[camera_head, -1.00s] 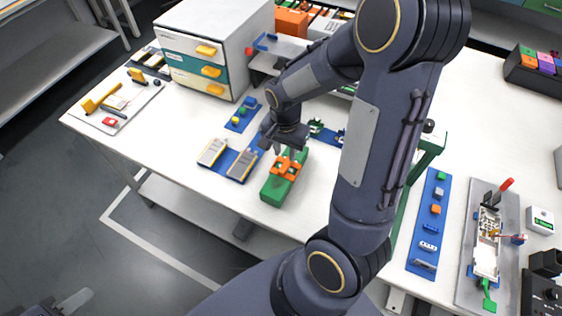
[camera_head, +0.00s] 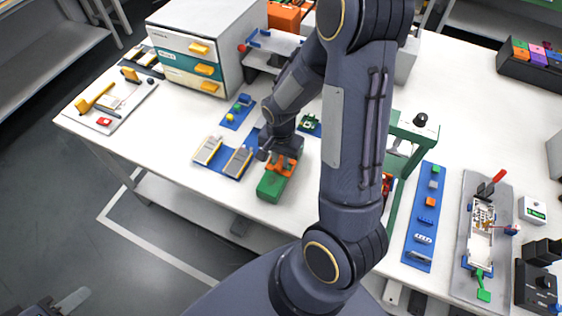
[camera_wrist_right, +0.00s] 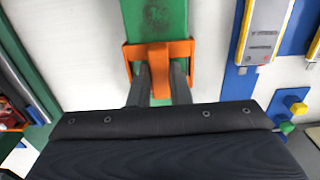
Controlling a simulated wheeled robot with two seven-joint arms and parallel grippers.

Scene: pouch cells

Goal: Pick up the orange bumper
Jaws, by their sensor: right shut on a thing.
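The orange bumper (camera_head: 286,168) is a small bracket at the far part of a green block (camera_head: 271,186) on the white table. In the right wrist view the bumper (camera_wrist_right: 157,55) spans the green block (camera_wrist_right: 156,18), with its side arms beside it. My right gripper (camera_wrist_right: 160,82) is shut on the bumper's middle tab. In the head view my right gripper (camera_head: 283,150) comes down over the bumper and hides part of it. I cannot tell whether the bumper is clear of the block. Part of my left gripper (camera_head: 72,299) shows at the lower left, away from the table.
A blue plate (camera_head: 235,174) with grey-and-yellow cells lies just left of the block. A drawer cabinet (camera_head: 203,45) stands at the back left. A green frame (camera_head: 403,165) stands right of my arm. A blue strip (camera_head: 421,215) with small parts lies further right.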

